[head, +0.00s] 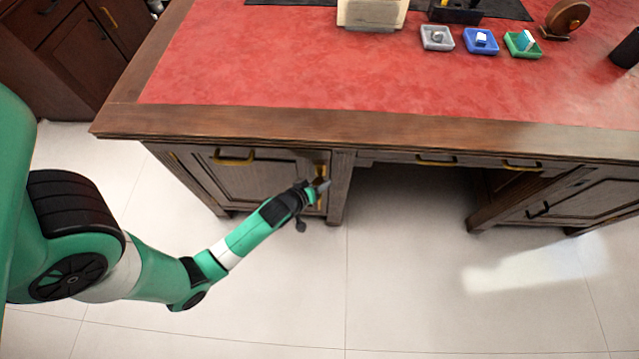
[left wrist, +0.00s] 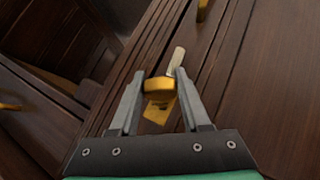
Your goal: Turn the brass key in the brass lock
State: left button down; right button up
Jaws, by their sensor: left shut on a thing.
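My left gripper (head: 320,187) reaches the front of the desk's left cabinet, near its right edge. In the left wrist view its two fingers (left wrist: 160,84) are closed on the brass key (left wrist: 158,87), a rounded yellow head held between them. The brass lock (left wrist: 156,112) shows as a yellow plate on the dark wood behind the key. In the head view a strip of the lock (head: 321,172) shows by the gripper. I cannot tell how far the key is turned or how deep it sits. My right gripper is in neither view.
The desk (head: 420,125) has a red leather top and a wooden rim above my gripper. A brass handle (head: 233,158) is on the same cabinet. Grey (head: 437,38), blue (head: 481,41) and green (head: 522,44) trays stand on top. The floor before the desk is clear.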

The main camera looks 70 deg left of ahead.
pick_arm(q)
jog(key=c, duration=1.1)
grip_release()
grip_shut()
jog(key=shift+r+m+g+p, duration=0.15)
jog(key=shift+m+g+p, duration=0.2)
jog(key=shift+p, duration=0.4)
jog(key=shift+g+p, duration=0.4)
jog(key=shift+g, duration=0.15)
jog(key=shift+s+a+m+g+y, duration=0.1)
jog(key=shift+s+m+g+y, duration=0.05)
jog(key=shift+m+g+y, duration=0.15)
